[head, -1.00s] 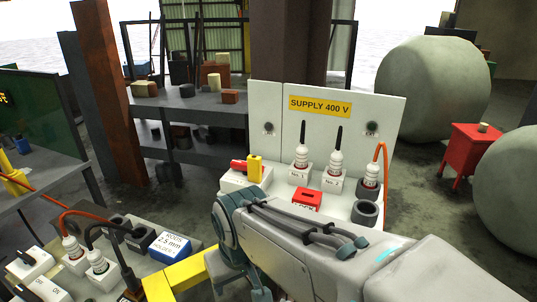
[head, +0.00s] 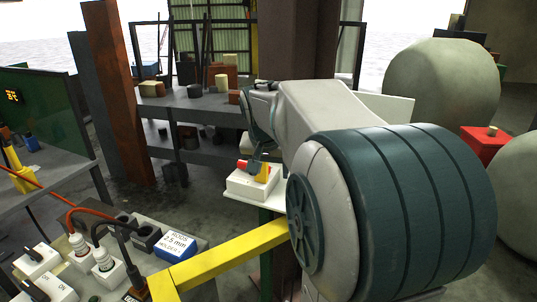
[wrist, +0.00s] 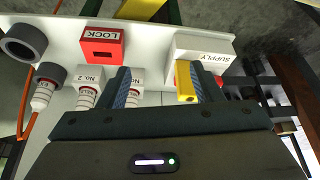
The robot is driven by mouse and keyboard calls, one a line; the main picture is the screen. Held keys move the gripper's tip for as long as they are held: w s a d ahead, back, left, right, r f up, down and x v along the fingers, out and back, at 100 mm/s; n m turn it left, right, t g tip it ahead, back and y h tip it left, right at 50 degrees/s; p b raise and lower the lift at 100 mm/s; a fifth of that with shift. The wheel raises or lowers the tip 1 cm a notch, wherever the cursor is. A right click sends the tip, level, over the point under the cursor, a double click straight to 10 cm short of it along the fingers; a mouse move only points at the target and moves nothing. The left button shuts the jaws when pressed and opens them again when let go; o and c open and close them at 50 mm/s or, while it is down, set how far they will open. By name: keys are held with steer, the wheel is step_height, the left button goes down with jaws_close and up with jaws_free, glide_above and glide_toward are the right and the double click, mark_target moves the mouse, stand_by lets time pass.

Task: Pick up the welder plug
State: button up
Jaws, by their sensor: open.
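Several white plugs stand on the supply shelf in the wrist view. One plug (wrist: 84,98) is in the socket marked No.2, and one (wrist: 133,99) is in a socket partly hidden by my left finger. A third plug (wrist: 41,96) with an orange cable is further left. Their small labels are too blurred to tell which is the welder plug. My gripper (wrist: 163,86) is open, its fingers above the shelf. A yellow handle (wrist: 185,84) on the white SUPPLY box (wrist: 203,48) shows by the right finger. My arm hides these plugs in the head view.
A red LOCK block (wrist: 102,43) and a grey open cup (wrist: 22,43) are on the shelf.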

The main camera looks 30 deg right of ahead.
steer(key=w+d+r+m+h, duration=0.2)
steer(key=w+d, duration=0.2)
steer(key=d, duration=0.3)
steer(key=w+d+r+m+h, duration=0.1)
steer(key=w+d+r+m, duration=0.15)
steer(key=d, duration=0.35)
steer(key=x, duration=0.9)
steer(key=shift+w+d, duration=0.1)
steer(key=shift+w, duration=0.15)
steer(key=shift+p+x, duration=0.55)
steer(key=shift+x, duration=2.25)
steer(key=shift+s, duration=0.2)
steer(key=c, duration=1.2)
